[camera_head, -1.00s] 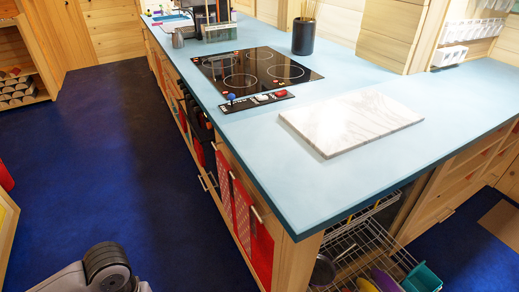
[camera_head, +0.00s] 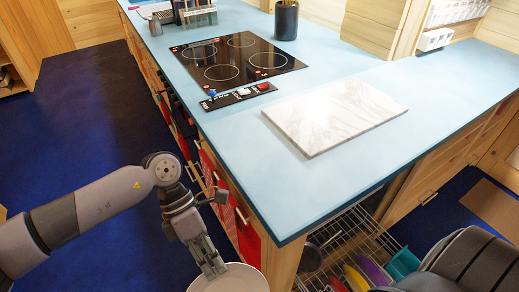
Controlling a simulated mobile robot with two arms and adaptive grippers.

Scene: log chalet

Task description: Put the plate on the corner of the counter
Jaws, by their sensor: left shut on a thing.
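A pale plate (camera_head: 232,281) shows at the bottom edge, partly cut off by the frame. My left gripper (camera_head: 217,272) is shut on its rim and holds it beside the cabinet front, below the counter top. The light blue counter (camera_head: 270,190) has its near corner just right of and above the plate. The counter's surface around that corner is bare. A dark part of my right arm shows at the lower right; the right gripper is not visible.
A white marble board (camera_head: 334,115) lies on the counter behind the corner. A black cooktop (camera_head: 238,60) with a control strip is farther back. Below the corner, a pulled-out wire rack (camera_head: 345,245) holds several coloured dishes and a pan. Blue floor is clear at left.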

